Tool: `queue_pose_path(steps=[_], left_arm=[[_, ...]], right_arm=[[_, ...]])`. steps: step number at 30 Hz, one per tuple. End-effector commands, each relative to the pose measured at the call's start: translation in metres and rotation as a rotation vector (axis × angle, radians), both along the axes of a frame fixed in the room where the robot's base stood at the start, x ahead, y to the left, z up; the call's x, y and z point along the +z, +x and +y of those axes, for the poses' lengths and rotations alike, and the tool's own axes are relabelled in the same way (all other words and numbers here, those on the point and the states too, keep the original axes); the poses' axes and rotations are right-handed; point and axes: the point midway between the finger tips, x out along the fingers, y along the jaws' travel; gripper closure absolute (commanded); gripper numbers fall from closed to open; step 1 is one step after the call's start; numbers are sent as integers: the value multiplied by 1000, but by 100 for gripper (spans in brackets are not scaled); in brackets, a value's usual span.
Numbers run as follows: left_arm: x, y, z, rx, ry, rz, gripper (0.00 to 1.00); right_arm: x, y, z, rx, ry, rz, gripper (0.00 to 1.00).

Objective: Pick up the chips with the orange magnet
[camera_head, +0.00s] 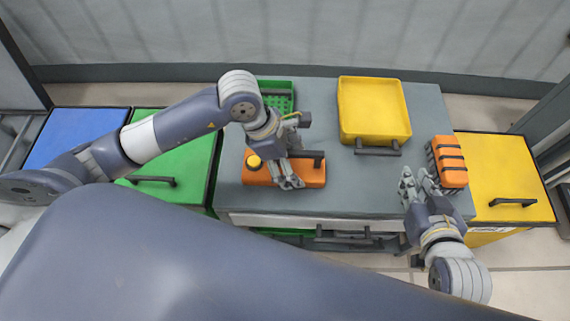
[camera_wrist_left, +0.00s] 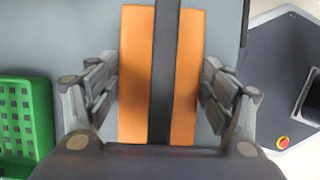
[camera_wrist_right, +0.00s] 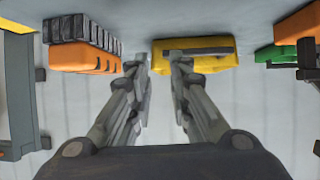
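An orange block (camera_head: 313,176) with a dark bar handle and a yellow knob (camera_head: 254,162) lies on the grey table; it looks like the orange magnet. My left gripper (camera_head: 290,183) is over it. In the left wrist view, the orange block (camera_wrist_left: 187,75) with its dark bar (camera_wrist_left: 165,80) lies between the open, empty fingers (camera_wrist_left: 158,90). My right gripper (camera_head: 420,183) is open and empty above the table's right part, left of a second orange block with black ribs (camera_head: 450,160). I cannot make out any chips.
A yellow tray (camera_head: 407,118) stands at the back of the grey table (camera_head: 345,185). A green perforated tray (camera_head: 284,84) stands behind the orange block, partly hidden by my arm. Blue (camera_head: 75,135), green (camera_head: 180,160) and yellow (camera_head: 500,170) lidded bins flank the table.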

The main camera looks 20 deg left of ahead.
Motion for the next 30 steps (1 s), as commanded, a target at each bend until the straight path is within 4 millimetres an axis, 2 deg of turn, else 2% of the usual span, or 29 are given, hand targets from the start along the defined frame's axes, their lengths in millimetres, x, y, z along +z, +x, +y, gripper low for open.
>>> queue_pose_path(steps=[1, 7, 22, 30], left_arm=[[0, 0, 0, 0, 0, 0, 49], [0, 0, 0, 0, 0, 0, 94], [10, 2, -1, 0, -5, -6, 95], [29, 2, -1, -1, -4, -7, 95]], right_arm=[[0, 0, 0, 0, 0, 1, 82], [0, 0, 0, 0, 0, 1, 82], [-5, -5, -2, -1, -8, 37, 82], [-26, -26, -11, -13, -41, 178, 82]])
